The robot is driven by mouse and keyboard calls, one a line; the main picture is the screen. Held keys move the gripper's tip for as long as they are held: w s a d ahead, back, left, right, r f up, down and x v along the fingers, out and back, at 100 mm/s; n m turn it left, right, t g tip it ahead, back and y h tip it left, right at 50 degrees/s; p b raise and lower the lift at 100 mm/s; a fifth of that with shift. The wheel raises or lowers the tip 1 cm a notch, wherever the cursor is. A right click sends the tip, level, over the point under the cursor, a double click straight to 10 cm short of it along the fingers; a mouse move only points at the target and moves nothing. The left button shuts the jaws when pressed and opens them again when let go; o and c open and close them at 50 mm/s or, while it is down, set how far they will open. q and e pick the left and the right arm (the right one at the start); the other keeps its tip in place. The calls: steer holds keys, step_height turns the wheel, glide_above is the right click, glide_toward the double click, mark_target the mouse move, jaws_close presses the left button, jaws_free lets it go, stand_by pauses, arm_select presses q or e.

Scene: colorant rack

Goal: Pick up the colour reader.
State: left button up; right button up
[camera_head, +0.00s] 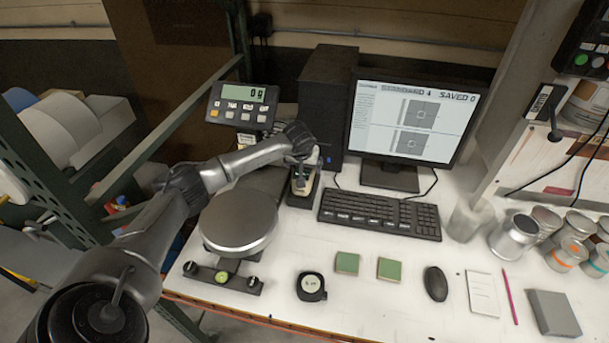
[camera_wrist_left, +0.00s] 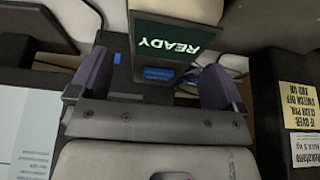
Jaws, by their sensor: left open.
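The colour reader (camera_head: 304,185) is a pale handheld device standing in a dark dock (camera_head: 297,202) left of the keyboard. In the left wrist view the colour reader (camera_wrist_left: 178,12) shows a dark green screen reading READY, upside down. My left gripper (camera_head: 302,163) is above and over it, pointing down. In the left wrist view the left gripper (camera_wrist_left: 157,78) is open, with one finger on each side of the reader's narrower dark part and gaps showing. Whether a finger touches it I cannot tell. My right gripper is not in view.
A scale with a round pan (camera_head: 239,222) and a display (camera_head: 242,105) stands left of the dock. A monitor (camera_head: 415,117), black tower (camera_head: 325,95) and keyboard (camera_head: 379,213) are behind and right.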

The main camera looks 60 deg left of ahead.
arm_select(q)
steer(key=shift+x, duration=1.1)
steer(key=c, duration=1.4)
steer(key=shift+r, duration=0.15)
